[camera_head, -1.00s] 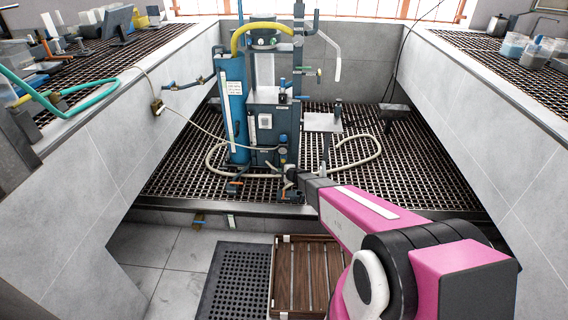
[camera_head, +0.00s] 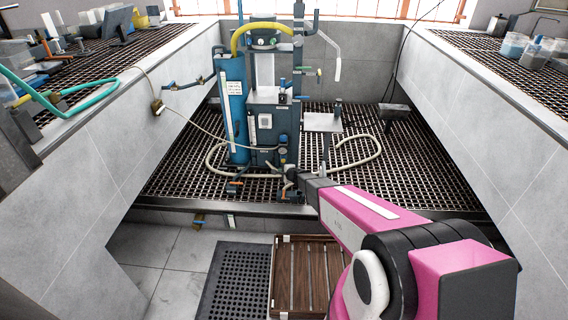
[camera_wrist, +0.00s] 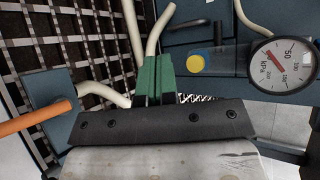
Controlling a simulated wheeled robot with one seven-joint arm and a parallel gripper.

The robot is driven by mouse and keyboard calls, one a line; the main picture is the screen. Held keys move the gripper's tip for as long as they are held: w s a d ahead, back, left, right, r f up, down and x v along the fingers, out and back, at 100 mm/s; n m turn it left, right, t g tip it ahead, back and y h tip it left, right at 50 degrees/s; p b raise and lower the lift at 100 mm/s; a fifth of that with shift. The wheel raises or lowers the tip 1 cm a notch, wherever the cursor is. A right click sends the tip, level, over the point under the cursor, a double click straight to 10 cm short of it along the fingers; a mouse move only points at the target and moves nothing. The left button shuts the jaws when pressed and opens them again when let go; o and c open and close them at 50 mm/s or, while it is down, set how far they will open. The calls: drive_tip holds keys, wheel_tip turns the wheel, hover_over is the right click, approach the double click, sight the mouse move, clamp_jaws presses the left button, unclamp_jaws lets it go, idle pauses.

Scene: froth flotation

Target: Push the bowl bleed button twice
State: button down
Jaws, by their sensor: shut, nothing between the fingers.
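My gripper (camera_wrist: 158,80) is shut and empty in the wrist view, its green fingertips together. A round yellow button-like part (camera_wrist: 195,62) with a blue piece beside it sits on a dark blue-grey body, to the right of the fingertips and apart from them in the picture. I cannot read a label that names it the bowl bleed button. A kPa pressure gauge (camera_wrist: 283,66) is farther right. In the head view my gripper (camera_head: 290,174) is at the low front of the flotation machine (camera_head: 264,115), small and partly hidden by my arm, and the button cannot be made out.
An orange rod (camera_wrist: 35,118) and pale hoses (camera_wrist: 135,35) lie close to the gripper in the wrist view. The machine stands on a dark grating (camera_head: 400,165) between tiled side walls. A wooden slatted crate (camera_head: 305,272) and a black perforated mat (camera_head: 236,285) are on the floor.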

sight(283, 160)
drive_tip(key=s, duration=0.4)
drive_tip(key=shift+s+d, duration=0.15)
drive_tip(key=shift+s, duration=0.2)
drive_tip(key=shift+w, duration=0.1)
drive_tip(key=w, duration=0.8)
drive_tip(key=shift+w+d, duration=0.15)
drive_tip(key=shift+w, duration=0.15)
idle(1.9)
drive_tip(key=shift+w, duration=0.15)
drive_tip(key=shift+w+a, duration=0.2)
drive_tip(key=shift+w, duration=0.5)
